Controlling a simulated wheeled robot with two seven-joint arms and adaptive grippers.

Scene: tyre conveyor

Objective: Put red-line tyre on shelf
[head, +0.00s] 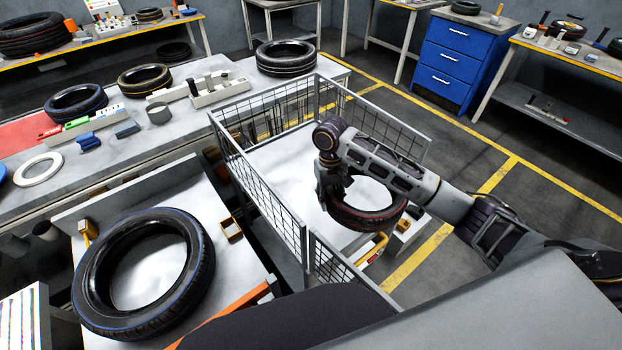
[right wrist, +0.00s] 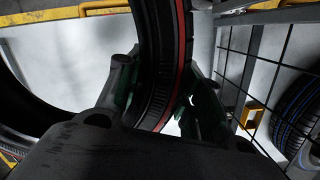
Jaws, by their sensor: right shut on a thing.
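The red-line tyre (head: 368,220) is a black tyre with a thin red line. In the head view it is at the white surface with wire-mesh sides, tilted; I cannot tell whether it touches that surface. My right gripper (head: 333,190) is shut on the tyre's left part. In the right wrist view the tyre (right wrist: 158,60) passes between the two fingers of my right gripper (right wrist: 165,105), its red line facing the right finger. Part of the tyre is hidden behind my right arm. My left gripper is not in view.
Wire-mesh panels (head: 262,197) stand left of the held tyre. A blue-line tyre (head: 97,312) lies on the white surface at front left. The long workbench (head: 185,130) behind bears more tyres and tools. A blue drawer cabinet (head: 449,65) stands at the back right. Floor on the right is open.

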